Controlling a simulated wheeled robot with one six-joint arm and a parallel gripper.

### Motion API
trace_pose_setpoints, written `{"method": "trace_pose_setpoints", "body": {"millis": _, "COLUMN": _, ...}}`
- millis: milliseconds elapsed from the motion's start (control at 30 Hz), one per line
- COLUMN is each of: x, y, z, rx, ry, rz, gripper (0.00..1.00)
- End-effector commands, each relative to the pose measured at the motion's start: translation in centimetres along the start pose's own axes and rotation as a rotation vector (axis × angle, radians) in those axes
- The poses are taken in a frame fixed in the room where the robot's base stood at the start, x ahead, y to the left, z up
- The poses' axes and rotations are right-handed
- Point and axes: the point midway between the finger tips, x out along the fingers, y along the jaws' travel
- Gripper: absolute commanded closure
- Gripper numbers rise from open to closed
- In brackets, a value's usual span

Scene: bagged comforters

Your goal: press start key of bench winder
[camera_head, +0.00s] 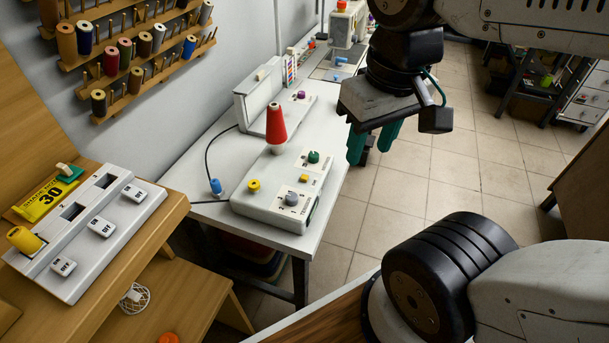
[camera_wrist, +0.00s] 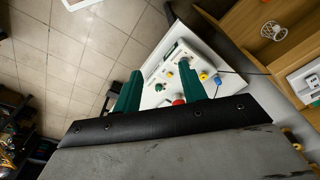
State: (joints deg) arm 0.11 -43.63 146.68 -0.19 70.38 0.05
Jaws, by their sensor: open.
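The bench winder (camera_head: 262,208) appears to be the low white machine on the white table, with a red cone (camera_head: 276,124) standing on it. Its top carries a round yellow knob (camera_head: 254,186), a grey knob (camera_head: 291,199), a small yellow key (camera_head: 303,178) and a green knob (camera_head: 313,157). I cannot read which is the start key. My gripper (camera_head: 374,143) is open and empty, in the air right of the winder and apart from it. In the wrist view, its teal fingers (camera_wrist: 160,90) partly cover the winder, and the red cone (camera_wrist: 179,102) shows between them.
The white table (camera_head: 220,146) also bears a device with a purple knob (camera_head: 301,95) behind the winder. A blue plug-like piece (camera_head: 216,186) lies left, with a dark cable. A switch panel (camera_head: 92,230) sits on a wooden shelf at left. Tiled floor (camera_head: 425,185) is clear at right.

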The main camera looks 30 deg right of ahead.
Motion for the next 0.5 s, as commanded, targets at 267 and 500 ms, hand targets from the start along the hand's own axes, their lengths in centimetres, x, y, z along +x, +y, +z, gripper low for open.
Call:
{"method": "trace_pose_setpoints", "body": {"millis": 267, "x": 0.00, "y": 0.00, "z": 0.00, "rx": 0.000, "ry": 0.000, "rz": 0.000, "gripper": 0.86}}
{"method": "trace_pose_setpoints", "body": {"millis": 500, "x": 0.00, "y": 0.00, "z": 0.00, "rx": 0.000, "ry": 0.000, "rz": 0.000, "gripper": 1.00}}
